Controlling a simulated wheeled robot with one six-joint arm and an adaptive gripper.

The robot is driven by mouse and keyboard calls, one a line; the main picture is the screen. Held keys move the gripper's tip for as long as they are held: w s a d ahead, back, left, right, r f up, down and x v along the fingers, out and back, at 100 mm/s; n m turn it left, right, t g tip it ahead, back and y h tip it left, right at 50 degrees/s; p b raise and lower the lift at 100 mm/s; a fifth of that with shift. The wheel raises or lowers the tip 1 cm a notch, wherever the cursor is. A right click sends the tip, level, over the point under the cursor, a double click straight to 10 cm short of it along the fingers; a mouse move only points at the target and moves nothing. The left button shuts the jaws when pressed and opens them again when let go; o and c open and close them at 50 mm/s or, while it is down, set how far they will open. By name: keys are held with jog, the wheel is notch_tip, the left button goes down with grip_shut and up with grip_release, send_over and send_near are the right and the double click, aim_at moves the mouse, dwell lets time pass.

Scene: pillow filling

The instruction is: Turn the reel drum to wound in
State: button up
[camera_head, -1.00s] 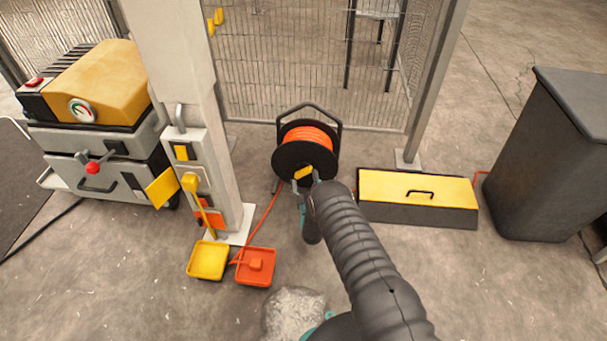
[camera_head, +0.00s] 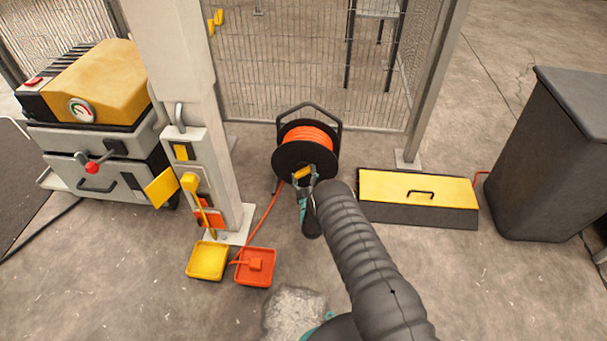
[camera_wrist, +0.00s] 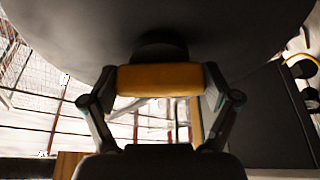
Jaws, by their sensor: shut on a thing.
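The cable reel stands on the floor in front of the mesh fence, with a black drum disc (camera_head: 291,161) facing me and orange cable (camera_head: 308,136) wound behind it. A black carrying frame (camera_head: 309,108) rises over it. My gripper (camera_head: 304,179) is at the drum's front face, shut on the yellow crank handle (camera_head: 300,171). In the wrist view the handle (camera_wrist: 160,80) lies crosswise between my two fingers, with the dark drum face (camera_wrist: 75,25) close above. The orange cable runs from the reel down to the floor at the left.
A yellow tray (camera_head: 208,260) and an orange tray (camera_head: 255,267) lie on the floor at the left, near a post (camera_head: 222,150) with a switch box. A yellow-lidded box (camera_head: 417,188) stands right of the reel, and a dark bin (camera_head: 550,160) farther right.

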jog(key=shift+n+g+y+b, duration=0.3)
jog(key=shift+n+b, duration=0.2)
jog(key=shift+n, duration=0.4)
jog(key=o, duration=1.4)
jog(key=shift+o, duration=0.2)
jog(key=v, duration=1.2)
